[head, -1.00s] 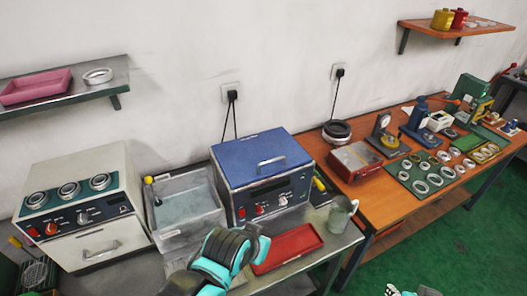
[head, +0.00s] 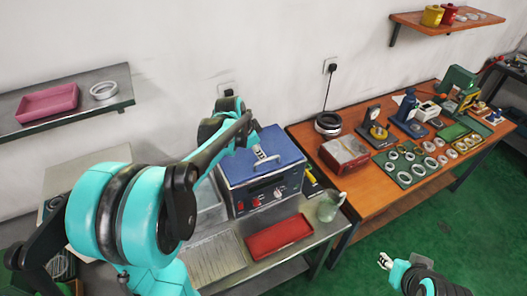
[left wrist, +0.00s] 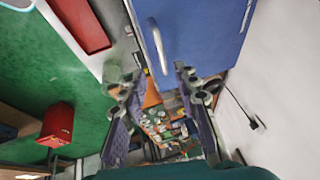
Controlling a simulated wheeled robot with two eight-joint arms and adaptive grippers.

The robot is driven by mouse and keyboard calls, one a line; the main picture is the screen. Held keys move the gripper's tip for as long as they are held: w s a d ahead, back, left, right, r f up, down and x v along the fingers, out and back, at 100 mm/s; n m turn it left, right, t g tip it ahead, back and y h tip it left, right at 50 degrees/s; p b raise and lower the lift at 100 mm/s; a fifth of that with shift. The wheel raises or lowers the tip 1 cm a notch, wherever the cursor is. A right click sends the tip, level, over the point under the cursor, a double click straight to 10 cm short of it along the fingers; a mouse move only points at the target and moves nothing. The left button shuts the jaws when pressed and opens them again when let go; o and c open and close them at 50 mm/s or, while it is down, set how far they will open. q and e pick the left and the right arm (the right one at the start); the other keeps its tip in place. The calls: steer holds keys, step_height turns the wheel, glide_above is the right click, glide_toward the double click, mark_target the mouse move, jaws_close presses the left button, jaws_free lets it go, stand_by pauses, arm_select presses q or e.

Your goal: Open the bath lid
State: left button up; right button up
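The bath is a blue-topped box with knobs on its front; its blue lid (head: 284,146) is down, with a pale bar handle (head: 268,161) on top. In the left wrist view the lid (left wrist: 205,30) fills the top and the handle (left wrist: 158,45) stands near the fingertips. My left gripper (head: 258,150) is over the lid close to the handle, partly hidden by its own arm. In the left wrist view my left gripper (left wrist: 155,82) has its fingers spread, with nothing held. My right gripper (head: 384,261) is low at right over the green floor, too small to judge.
A red tray (head: 280,237) and a glass jug (head: 329,206) stand in front of and beside the bath. The orange bench (head: 375,185) at right carries a red-grey box (head: 345,153) and several rings. My left arm covers the left machine and much of the basin.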

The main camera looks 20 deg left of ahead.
mark_target(264, 162)
arm_select(q)
steer(key=b+x, duration=0.1)
steer(key=x, duration=0.7)
steer(key=shift+r, duration=0.1)
jaws_close()
